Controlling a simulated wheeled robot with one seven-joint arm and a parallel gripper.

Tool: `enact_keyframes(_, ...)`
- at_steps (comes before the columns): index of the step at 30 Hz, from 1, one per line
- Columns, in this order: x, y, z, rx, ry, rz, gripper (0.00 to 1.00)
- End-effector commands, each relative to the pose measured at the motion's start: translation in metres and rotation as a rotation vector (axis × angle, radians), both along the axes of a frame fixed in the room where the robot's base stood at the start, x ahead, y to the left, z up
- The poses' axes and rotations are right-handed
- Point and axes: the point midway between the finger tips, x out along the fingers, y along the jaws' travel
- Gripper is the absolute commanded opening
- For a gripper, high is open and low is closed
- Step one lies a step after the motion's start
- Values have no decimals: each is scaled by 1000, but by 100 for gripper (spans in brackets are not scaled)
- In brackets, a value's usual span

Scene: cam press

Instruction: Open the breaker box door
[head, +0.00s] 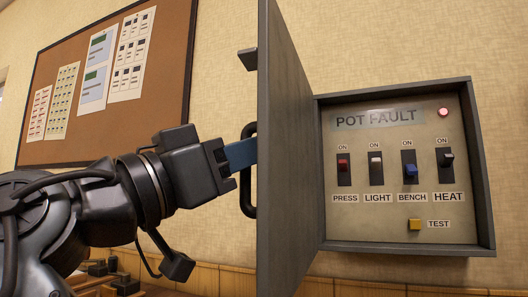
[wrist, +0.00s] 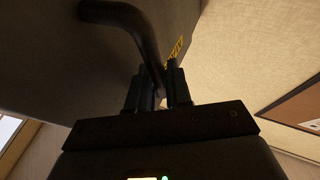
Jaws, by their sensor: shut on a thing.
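The breaker box (head: 400,247) is a grey wall box. Its door (head: 283,150) is hinged on the left side and stands swung wide open, jutting out toward me, so the panel inside shows. The black bar handle (head: 246,200) is on the door's outer face, on the left in the head view. My gripper (head: 248,153) reaches in from the left and is shut on the handle. In the wrist view the handle (wrist: 146,38) runs down between the two fingers (wrist: 157,88). The exact finger contact is dark and partly hidden.
The panel (head: 380,116) reads POT FAULT, with a lit red lamp (head: 443,112), several switches and a yellow TEST button (head: 414,224). A cork board (head: 175,60) hangs on the wall behind my arm. A latch tab (head: 247,59) sticks out from the door's edge.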

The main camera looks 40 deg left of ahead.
Motion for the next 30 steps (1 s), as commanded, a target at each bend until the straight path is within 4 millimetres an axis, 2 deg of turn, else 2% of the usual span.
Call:
enact_keyframes(3,2,-3,5,5,-7,-3,0)
enact_keyframes(4,2,-3,5,5,-7,-3,22)
enact_keyframes(9,1,-2,4,3,-6,-3,36)
enact_keyframes(22,-4,0,1,2,-3,0,36)
enact_keyframes(30,-39,8,-15,0,-2,0,36)
